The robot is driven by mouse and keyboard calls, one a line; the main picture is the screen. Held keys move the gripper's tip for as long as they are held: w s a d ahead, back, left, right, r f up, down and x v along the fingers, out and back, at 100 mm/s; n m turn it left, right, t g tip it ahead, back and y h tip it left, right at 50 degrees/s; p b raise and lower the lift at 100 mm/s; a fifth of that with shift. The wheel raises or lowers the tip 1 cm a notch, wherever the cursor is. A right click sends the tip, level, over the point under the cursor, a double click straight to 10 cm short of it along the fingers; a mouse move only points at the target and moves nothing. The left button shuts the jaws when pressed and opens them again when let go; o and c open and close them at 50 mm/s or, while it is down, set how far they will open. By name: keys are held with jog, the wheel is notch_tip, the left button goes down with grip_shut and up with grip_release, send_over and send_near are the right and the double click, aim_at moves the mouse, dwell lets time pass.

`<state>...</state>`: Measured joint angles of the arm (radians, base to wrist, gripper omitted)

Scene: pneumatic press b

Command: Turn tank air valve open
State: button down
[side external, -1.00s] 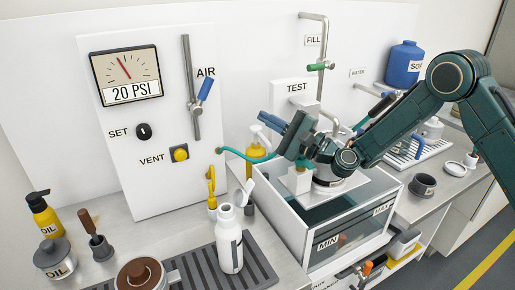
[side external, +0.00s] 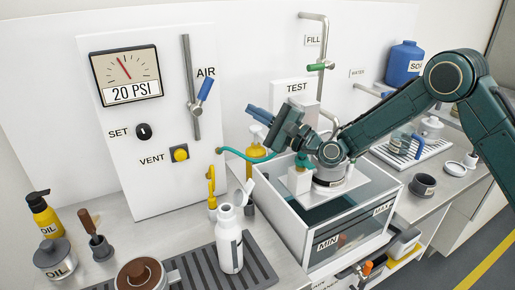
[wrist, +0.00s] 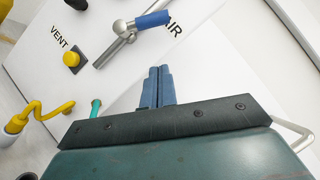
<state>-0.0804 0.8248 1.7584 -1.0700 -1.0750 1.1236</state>
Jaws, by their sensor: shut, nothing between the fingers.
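The air valve's blue handle (side external: 205,89) is on the white panel beside the AIR label, mounted on a vertical grey pipe (side external: 190,85). The handle tilts up to the right from its metal hub. In the wrist view the blue handle (wrist: 152,20) is near the top, with its hub to the left. My gripper (side external: 256,112) is shut and empty, right of the handle and apart from it. Its blue fingers (wrist: 158,72) are together in the wrist view, below the handle.
The panel holds a gauge (side external: 125,75) reading 20 PSI, a black SET knob (side external: 143,132) and a yellow VENT button (side external: 180,153). A clear tank (side external: 335,225) stands below my arm.

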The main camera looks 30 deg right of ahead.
aim_at(208, 85)
jog(key=w+a+r, duration=0.3)
jog(key=w+a, duration=0.3)
jog(key=shift+a+r, duration=0.2)
jog(key=shift+r, duration=0.15)
dwell(0.4)
jog(key=shift+a+r+n+g, duration=0.15)
jog(key=shift+r+n+g, duration=0.25)
jog(key=shift+n, duration=0.2)
dwell(0.3)
jog(key=n+g, duration=0.1)
jog(key=a+r+n, duration=0.1)
jog(key=n, duration=0.1)
jog(key=shift+a+r+g, duration=0.25)
jog(key=shift+g, duration=0.15)
jog(key=shift+a+r+n, duration=0.1)
jog(key=shift+a+n, duration=0.05)
jog(key=shift+n, duration=0.15)
jog(key=shift+a+r, duration=0.1)
jog(key=shift+a, duration=0.2)
